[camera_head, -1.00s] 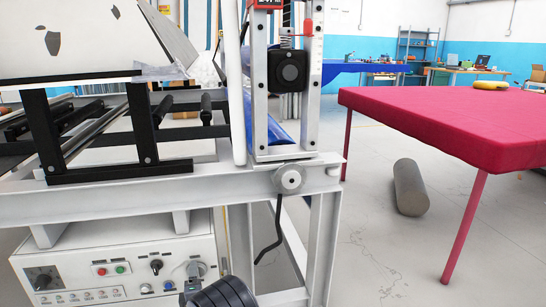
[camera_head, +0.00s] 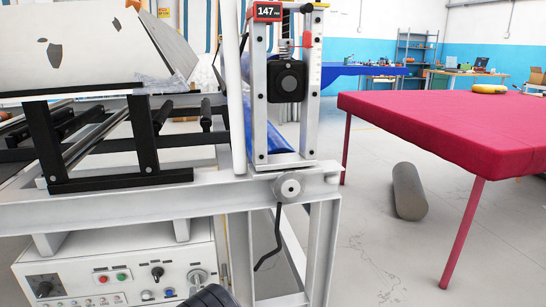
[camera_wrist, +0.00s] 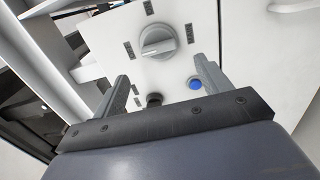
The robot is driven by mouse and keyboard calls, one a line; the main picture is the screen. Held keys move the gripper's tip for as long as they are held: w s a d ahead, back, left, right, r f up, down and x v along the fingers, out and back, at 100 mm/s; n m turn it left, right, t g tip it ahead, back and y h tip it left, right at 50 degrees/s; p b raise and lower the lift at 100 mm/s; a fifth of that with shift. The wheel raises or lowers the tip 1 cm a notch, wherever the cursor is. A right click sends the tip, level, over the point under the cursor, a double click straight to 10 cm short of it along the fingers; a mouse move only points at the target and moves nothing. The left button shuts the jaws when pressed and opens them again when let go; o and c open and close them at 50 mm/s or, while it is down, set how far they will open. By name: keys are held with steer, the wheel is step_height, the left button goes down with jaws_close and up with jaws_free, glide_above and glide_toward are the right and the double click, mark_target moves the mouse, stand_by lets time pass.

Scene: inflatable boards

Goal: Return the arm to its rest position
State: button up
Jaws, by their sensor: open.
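My gripper (camera_wrist: 160,90) shows in the wrist view with its two grey fingers spread and nothing between them. It faces the white control panel (camera_wrist: 172,70) of the machine. A grey rotary knob (camera_wrist: 158,41) is beyond the fingers, and a blue button (camera_wrist: 195,83) is by the right finger. In the head view only a dark rounded part of my arm shows at the bottom edge, below the control panel (camera_head: 130,262); the fingers are out of sight there.
The white machine frame (camera_head: 110,202) with black rollers fills the left. The floor between frame and table is open.

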mark_target(197, 283)
steer(key=w+m, duration=0.2)
steer(key=m, duration=0.2)
steer(key=w+a+m+b, duration=0.1)
steer(key=w+m, duration=0.2)
steer(key=m, duration=0.2)
steer(key=w+m+b, duration=0.1)
steer(key=w+m, duration=0.1)
steer(key=m, duration=0.3)
steer(key=shift+w+a+r, duration=0.2)
steer(key=shift+w+r, duration=0.05)
steer(key=shift+r, duration=0.1)
steer(key=m+p, duration=0.1)
steer(key=m, duration=0.3)
steer(key=shift+d, duration=0.1)
steer(key=shift+p+v, duration=0.3)
steer(key=shift+v, duration=0.6)
steer(key=shift+f, duration=0.15)
